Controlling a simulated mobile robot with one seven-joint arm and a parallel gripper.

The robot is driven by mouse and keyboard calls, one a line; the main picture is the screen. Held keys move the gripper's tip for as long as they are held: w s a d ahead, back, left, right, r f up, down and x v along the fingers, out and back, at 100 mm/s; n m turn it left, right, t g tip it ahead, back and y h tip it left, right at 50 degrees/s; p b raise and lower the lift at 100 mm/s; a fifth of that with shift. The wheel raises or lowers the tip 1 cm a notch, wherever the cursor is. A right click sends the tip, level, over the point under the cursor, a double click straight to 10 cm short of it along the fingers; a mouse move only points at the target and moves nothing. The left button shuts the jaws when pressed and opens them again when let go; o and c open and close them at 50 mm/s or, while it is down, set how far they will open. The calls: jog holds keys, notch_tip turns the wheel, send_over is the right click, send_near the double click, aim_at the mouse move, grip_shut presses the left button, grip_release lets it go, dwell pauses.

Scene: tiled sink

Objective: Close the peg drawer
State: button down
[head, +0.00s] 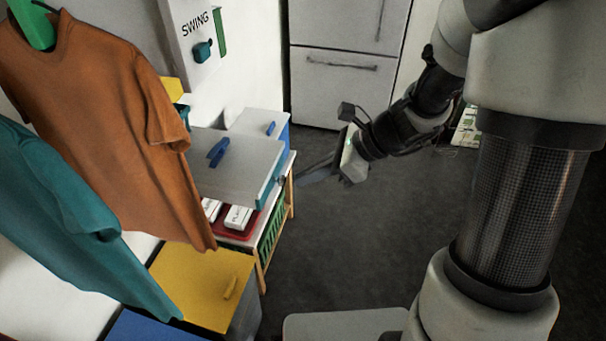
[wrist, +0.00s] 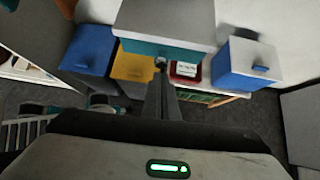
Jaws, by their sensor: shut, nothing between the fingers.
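A grey box with a teal front (head: 268,187) stands on the shelf unit left of centre; it looks like the peg drawer. A small dark peg (head: 283,180) sticks out of its front. The teal front also shows at the top of the wrist view (wrist: 146,47), with the peg (wrist: 160,62) low on it. How far the drawer stands out is hard to tell. My gripper (head: 301,172) is shut and empty, its dark fingers pointing at the front. In the wrist view my fingertips (wrist: 161,76) are right by the peg; whether they touch it is unclear.
Orange (head: 130,130) and teal (head: 70,220) shirts hang at left. A yellow-topped box (head: 200,285) stands below them. A red tray (head: 232,232) with white boxes sits under the grey box. A blue box (wrist: 238,65) stands right in the wrist view. Dark floor (head: 345,240) is clear.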

jog(key=d+f+p+v, duration=0.1)
jog(key=p+v, duration=0.1)
jog(key=v, duration=0.9)
jog(key=s+d+r+n+t+h+p, duration=0.1)
jog(key=s+r+n+h+p, duration=0.3)
jog(key=s+r+n, duration=0.3)
jog(key=s+d+r+n+t+h+p, duration=0.1)
jog(key=s+r+n+h+p, duration=0.3)
jog(key=r+n, duration=0.9)
jog(key=shift+s+d+n+t+h+p, duration=0.35)
jog(key=shift+s+n+t+p, duration=0.2)
jog(key=shift+s, duration=1)
